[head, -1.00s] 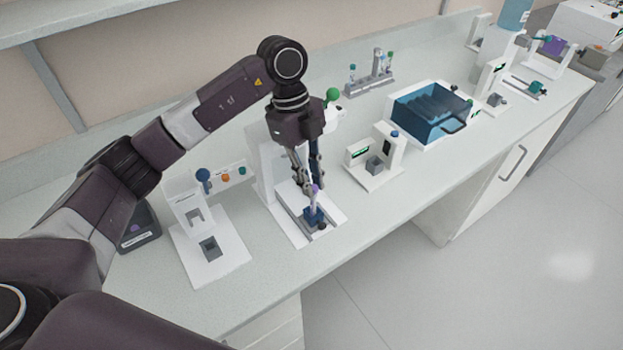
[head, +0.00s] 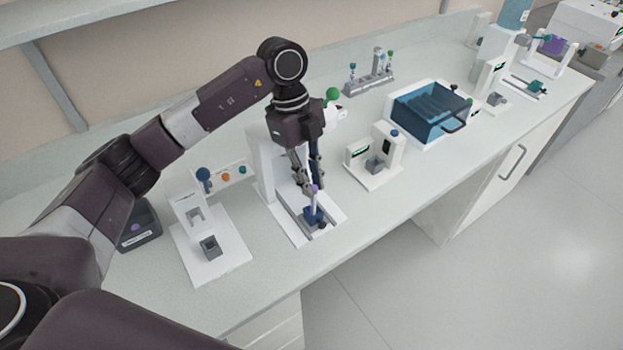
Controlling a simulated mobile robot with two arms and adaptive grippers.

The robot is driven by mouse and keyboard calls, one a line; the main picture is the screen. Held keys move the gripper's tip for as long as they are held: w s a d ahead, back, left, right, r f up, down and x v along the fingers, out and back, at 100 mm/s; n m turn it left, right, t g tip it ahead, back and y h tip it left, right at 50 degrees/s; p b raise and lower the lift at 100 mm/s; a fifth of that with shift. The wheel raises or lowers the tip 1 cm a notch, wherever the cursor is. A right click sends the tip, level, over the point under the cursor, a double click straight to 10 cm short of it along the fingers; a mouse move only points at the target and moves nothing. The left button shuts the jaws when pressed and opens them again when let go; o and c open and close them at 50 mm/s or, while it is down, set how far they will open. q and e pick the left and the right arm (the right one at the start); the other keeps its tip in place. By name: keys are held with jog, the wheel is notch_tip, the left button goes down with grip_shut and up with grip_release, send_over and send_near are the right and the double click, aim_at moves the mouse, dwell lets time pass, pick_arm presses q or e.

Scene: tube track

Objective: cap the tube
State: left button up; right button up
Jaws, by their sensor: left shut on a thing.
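My left gripper (head: 309,187) points down over the white capping station (head: 290,226) in the middle of the bench. Its fingers are shut on a small slim tube with a purple piece (head: 316,189) at its top, right at the fingertips. The tube's lower part is close above or in the blue block (head: 314,216) of the station; I cannot tell which. Whether the purple piece is seated on the tube cannot be made out. My right gripper is not in view.
A small white device (head: 375,165), a blue-lidded box (head: 430,110) and a tube rack (head: 370,82) stand to the right. The front bench edge is clear.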

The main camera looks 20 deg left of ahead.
pick_arm(q)
jog(key=shift+f, duration=0.25)
dwell(0.4)
jog(key=o, duration=0.7)
jog(key=shift+o, duration=0.2)
jog(key=v, duration=1.2)
dwell(0.4)
